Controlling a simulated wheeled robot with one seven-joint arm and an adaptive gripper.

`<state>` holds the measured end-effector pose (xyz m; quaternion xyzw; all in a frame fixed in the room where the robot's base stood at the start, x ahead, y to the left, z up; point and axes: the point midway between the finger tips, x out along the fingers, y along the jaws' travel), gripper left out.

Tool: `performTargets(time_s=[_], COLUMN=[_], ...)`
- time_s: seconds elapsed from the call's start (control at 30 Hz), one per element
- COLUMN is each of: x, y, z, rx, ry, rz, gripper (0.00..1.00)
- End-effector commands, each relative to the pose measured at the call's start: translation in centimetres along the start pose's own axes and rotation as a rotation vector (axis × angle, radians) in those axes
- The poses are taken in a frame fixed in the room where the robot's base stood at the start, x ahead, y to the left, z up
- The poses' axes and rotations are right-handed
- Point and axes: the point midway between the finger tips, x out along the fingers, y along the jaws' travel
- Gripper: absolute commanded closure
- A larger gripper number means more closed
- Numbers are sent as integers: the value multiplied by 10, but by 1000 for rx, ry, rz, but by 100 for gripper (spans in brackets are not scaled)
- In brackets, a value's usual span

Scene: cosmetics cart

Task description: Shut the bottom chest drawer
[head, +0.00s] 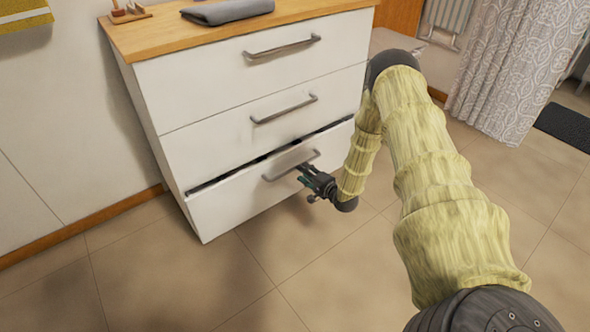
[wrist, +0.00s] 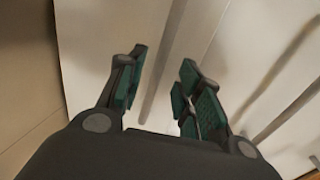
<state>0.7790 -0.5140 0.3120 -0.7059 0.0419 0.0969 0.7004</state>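The white chest (head: 245,68) has three drawers, each with a grey bar handle. The bottom drawer (head: 232,203) stands slightly open, with a narrow dark gap along its top edge. The upper two drawers look shut. My gripper (head: 303,172) is low at the right part of the bottom drawer's front, close to its handle (head: 280,172). In the wrist view my gripper's green-padded fingers (wrist: 160,85) are apart, with a handle bar (wrist: 165,60) showing in the space between them. I cannot tell whether the fingers touch the bar or the drawer front.
A folded grey towel (head: 227,11) and a small wooden item (head: 128,12) lie on the wooden chest top (head: 165,35). A patterned curtain (head: 520,70) and a dark mat (head: 565,124) are at the right. The tiled floor (head: 160,275) before the chest is clear.

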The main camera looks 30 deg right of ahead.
Motion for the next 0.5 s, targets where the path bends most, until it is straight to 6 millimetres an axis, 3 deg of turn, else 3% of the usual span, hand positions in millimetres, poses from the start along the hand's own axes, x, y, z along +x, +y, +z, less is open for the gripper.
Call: performTargets(time_s=[0.2, 0.5], x=[35, 57], y=[2, 0], z=[1, 0], rx=[-1, 0], ry=[-1, 0], rz=[-2, -1], gripper=[65, 65])
